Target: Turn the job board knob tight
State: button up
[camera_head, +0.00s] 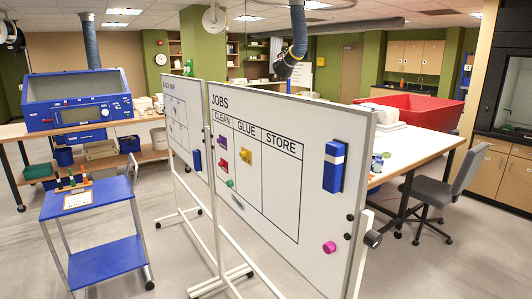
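The job board (240,181) is a white panel on a white wheeled stand, headed JOBS, with columns CLEAN, GLUE and STORE. It fills the middle of the head view, turned at an angle. A dark grey round knob (373,239) sticks out at the board's right edge, beside the white upright post (358,262). Whether the knob is tight or loose cannot be told. Small black round pieces (349,217) show on the panel near that edge. My gripper is not in view.
A blue eraser (334,166) and a pink round piece (329,247) are on the board. A second whiteboard (182,113) stands behind left. A blue cart (105,258) is at left. A grey chair (440,190) and white table (425,147) stand behind right. Floor at lower right is clear.

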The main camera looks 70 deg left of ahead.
aim_at(372, 238)
jog(key=z, duration=0.1)
jog(key=i, duration=0.75)
jog(key=u, duration=3.2)
jog(key=i, duration=0.55)
jog(key=z, duration=0.15)
